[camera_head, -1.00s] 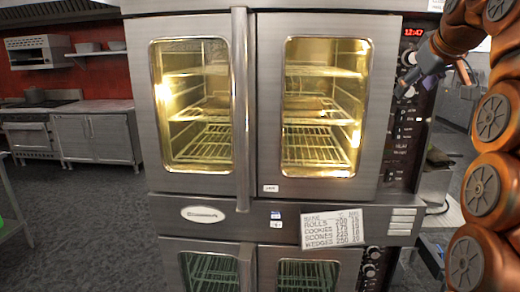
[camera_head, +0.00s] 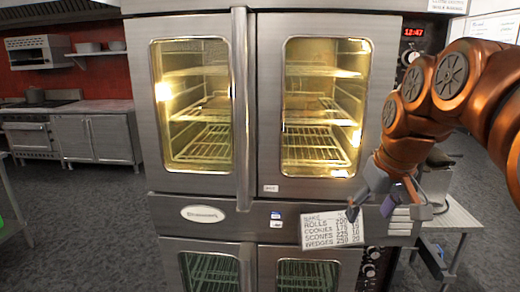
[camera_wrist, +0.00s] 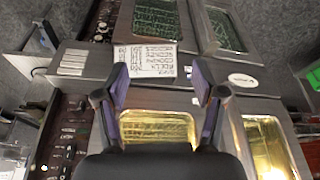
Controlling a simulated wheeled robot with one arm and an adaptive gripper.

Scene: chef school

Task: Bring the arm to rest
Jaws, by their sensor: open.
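My gripper (camera_head: 388,208) hangs at the end of my bent copper-coloured arm, in front of the right part of the steel double oven (camera_head: 278,228). It points downward, close to the right end of the baking chart (camera_head: 328,230) in the picture. In the wrist view my gripper (camera_wrist: 158,82) has its two dark fingers spread apart with nothing between them. The oven appears upside down there, with the chart (camera_wrist: 145,62) beyond the fingertips. I cannot tell the exact gap between fingers and oven front.
The upper oven doors (camera_head: 190,180) are shut, with lit racks behind glass. The control panel is partly covered by my arm. A steel side table (camera_head: 455,217) stands at the right. Cabinets (camera_head: 95,138) line the red wall at left. Grey floor (camera_head: 95,225) is open at left.

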